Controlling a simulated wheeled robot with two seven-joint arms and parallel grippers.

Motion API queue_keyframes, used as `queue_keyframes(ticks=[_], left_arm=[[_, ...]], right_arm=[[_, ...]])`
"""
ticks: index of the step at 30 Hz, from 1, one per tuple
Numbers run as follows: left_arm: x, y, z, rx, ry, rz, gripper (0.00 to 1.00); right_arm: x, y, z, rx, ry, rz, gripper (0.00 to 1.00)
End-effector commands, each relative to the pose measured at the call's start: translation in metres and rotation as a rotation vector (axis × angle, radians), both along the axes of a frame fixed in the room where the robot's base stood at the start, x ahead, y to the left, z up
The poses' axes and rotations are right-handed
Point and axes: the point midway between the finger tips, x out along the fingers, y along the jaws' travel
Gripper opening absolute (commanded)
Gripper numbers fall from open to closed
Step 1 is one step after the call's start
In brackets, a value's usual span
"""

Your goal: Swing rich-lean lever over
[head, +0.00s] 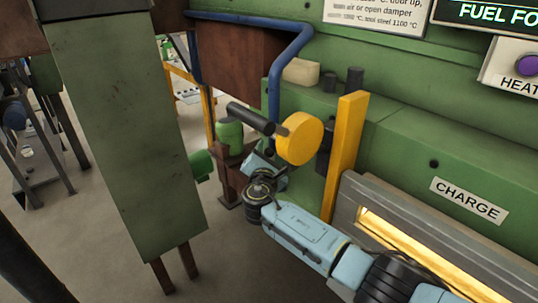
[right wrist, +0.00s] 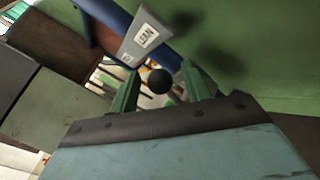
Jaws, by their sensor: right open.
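In the right wrist view a round black knob (right wrist: 160,81) shows between the two green fingers of my right gripper (right wrist: 159,72). The fingers are apart, with a gap on both sides of the knob. A grey plate (right wrist: 146,38) with a white label, seemingly reading LEAN, is just beyond the knob. In the head view my right gripper (head: 262,162) is beside the yellow disc (head: 300,138), below a dark cylinder (head: 250,118). Its fingertips are hard to make out there, and I cannot pick out the lever in that view. My left gripper is not in view.
A blue pipe (head: 274,85) runs down close to my gripper. A yellow upright bar (head: 345,150) stands on the green furnace front, left of the CHARGE sign (head: 468,201) and a glowing slot (head: 425,255). A large green panel (head: 122,130) is at the left.

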Motion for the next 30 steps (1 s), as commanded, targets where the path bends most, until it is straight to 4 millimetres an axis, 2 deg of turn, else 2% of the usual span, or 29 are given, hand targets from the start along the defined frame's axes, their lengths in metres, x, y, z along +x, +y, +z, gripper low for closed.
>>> queue_keyframes(ticks=[10,21,27,30], left_arm=[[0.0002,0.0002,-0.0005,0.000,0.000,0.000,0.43],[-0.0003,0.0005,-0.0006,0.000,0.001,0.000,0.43],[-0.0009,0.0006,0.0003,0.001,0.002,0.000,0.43],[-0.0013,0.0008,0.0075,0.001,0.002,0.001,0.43]], right_arm=[[0.0028,-0.0006,0.0004,0.001,0.000,0.000,0.48],[0.0026,-0.0005,0.0002,0.001,0.000,0.000,0.00],[0.0029,-0.0004,0.0006,-0.002,0.003,0.000,0.00],[0.0047,0.0008,0.0037,-0.016,0.024,-0.001,0.00]])
